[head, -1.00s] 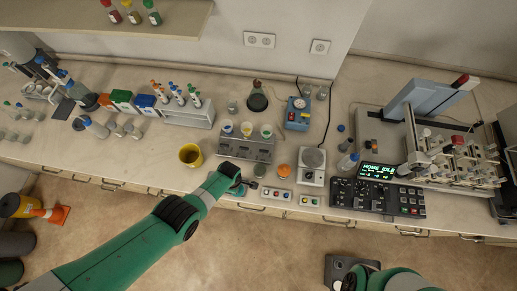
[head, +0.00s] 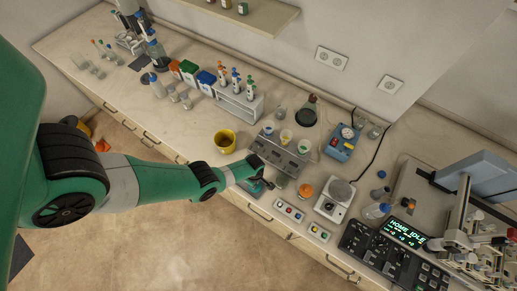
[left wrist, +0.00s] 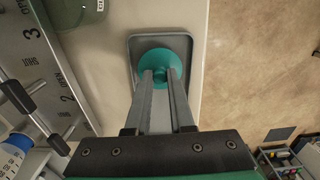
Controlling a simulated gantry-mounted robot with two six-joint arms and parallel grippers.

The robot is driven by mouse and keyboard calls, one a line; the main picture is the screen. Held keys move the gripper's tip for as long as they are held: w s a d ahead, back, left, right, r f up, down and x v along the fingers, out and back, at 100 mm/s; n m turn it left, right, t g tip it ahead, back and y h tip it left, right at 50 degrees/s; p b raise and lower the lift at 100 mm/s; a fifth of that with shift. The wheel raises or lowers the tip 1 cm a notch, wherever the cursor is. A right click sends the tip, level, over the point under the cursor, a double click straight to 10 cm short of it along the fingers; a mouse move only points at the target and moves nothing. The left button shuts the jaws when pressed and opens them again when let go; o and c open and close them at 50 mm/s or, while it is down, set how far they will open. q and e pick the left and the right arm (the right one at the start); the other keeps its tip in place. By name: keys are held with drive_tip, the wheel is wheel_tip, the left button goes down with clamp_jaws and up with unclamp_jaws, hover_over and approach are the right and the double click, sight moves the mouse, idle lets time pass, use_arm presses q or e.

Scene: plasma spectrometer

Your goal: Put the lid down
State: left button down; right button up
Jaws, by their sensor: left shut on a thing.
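The lid (left wrist: 158,65), a round teal disc with a small knob, shows in the left wrist view over a grey rounded tray (left wrist: 183,42). My left gripper (left wrist: 160,76) is shut on the lid's knob. The lid appears to be on or just above the tray; I cannot tell if it touches. In the head view my left gripper (head: 262,186) is at the bench's front edge, left of a clear glass jar (head: 281,180), and mostly hides the lid and tray. My right gripper is not in view.
A numbered grey valve panel (head: 284,152) with funnels stands just behind. A yellow cup (head: 225,141) is to the left. An orange-capped jar (head: 305,191), a button box (head: 289,212) and a balance (head: 335,200) are to the right. Floor lies beyond the front edge.

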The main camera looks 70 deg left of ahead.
use_arm(q)
drive_tip(key=shift+f, duration=0.15)
drive_tip(key=shift+f, duration=0.15)
drive_tip(key=c, duration=1.2)
unclamp_jaws()
drive_tip(key=shift+c, duration=0.2)
drive_tip(key=o, duration=0.5)
drive_tip(key=shift+c, duration=0.2)
